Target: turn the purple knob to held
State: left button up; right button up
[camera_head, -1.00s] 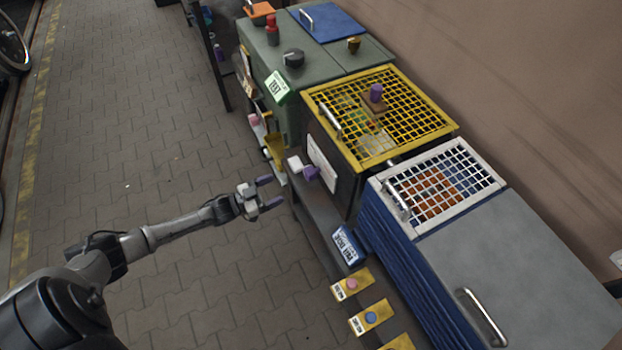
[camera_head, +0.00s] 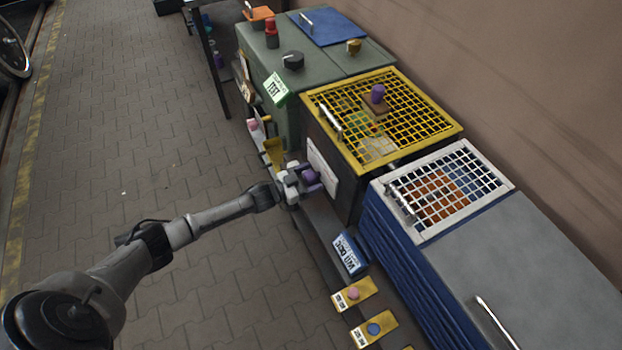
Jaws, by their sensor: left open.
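A purple knob (camera_head: 311,178) sticks out from the front of the dark cabinet with the yellow mesh lid. My left gripper (camera_head: 305,182) is at this knob, its jaws open and its fingertips close around or beside it. I cannot tell whether they touch it. The gripper hides part of the knob and the white piece by it, so its pointer and setting cannot be read. My right gripper is not in view.
A white-framed mesh lid (camera_head: 470,212), a blue-and-white label box (camera_head: 350,252) and yellow button plates (camera_head: 354,294) lie to the right and below. The paved floor (camera_head: 150,130) at left is clear.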

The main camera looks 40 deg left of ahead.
pick_arm(q)
jog(key=shift+w, duration=0.1)
jog(key=shift+c, duration=0.4)
jog(key=c, duration=0.8)
jog(key=shift+c, duration=0.2)
jog(key=m, duration=0.3)
jog(key=shift+p, duration=0.4)
jog(key=m, duration=0.4)
jog(key=shift+m, duration=0.4)
jog(key=m, duration=0.4)
jog(key=shift+a+r, duration=0.1)
jog(key=shift+m+b, duration=0.3)
jog(key=shift+m, duration=1.7)
